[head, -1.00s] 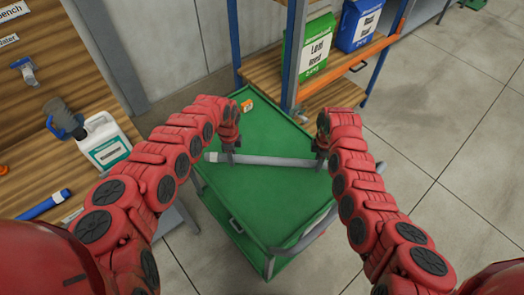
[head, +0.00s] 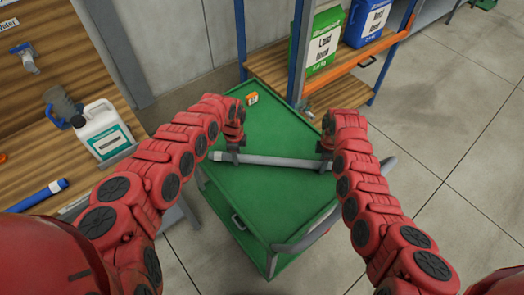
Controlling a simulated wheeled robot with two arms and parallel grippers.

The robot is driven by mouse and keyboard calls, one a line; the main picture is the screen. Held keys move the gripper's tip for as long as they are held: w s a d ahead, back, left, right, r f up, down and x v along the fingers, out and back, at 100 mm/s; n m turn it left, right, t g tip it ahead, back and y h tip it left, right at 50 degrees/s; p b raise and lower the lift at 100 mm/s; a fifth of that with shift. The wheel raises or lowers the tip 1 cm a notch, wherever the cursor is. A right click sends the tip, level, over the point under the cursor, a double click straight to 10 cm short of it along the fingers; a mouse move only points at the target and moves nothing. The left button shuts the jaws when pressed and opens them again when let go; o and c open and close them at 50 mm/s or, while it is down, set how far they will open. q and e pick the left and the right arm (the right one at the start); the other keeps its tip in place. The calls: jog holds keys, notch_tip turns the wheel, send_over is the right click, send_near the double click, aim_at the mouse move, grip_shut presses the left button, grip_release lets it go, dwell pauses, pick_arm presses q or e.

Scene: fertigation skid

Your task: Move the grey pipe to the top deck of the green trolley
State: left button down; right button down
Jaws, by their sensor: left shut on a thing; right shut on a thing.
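The grey pipe (head: 280,161) lies roughly level across the green trolley's top deck (head: 245,190), seen from above in the head view. Its paler left end juts out past my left gripper (head: 232,155). My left gripper is shut on the pipe near that end. My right gripper (head: 325,156) is shut on the pipe near its right end. The pipe is over the deck; whether it touches the deck surface I cannot tell. My fingertips are small and partly hidden by the wrists.
A small orange-and-white box (head: 252,98) sits at the deck's far corner. A shelf rack (head: 350,75) with green and blue bags stands behind. The floor at right is clear.

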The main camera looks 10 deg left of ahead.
pick_arm(q)
jog(key=c, duration=0.9)
grip_release()
jog(key=shift+f, duration=0.3)
pick_arm(e)
jog(key=c, duration=0.9)
grip_release()
jog(key=shift+f, duration=0.25)
pick_arm(q)
jog(key=o, duration=0.4)
jog(key=shift+r, duration=0.1)
pick_arm(e)
jog(key=o, duration=0.4)
jog(key=shift+r, duration=0.1)
pick_arm(q)
notch_tip(320, 180, up, 12)
pick_arm(e)
notch_tip(320, 180, up, 12)
jog(key=shift+s, duration=0.1)
pick_arm(q)
jog(key=shift+r, duration=0.1)
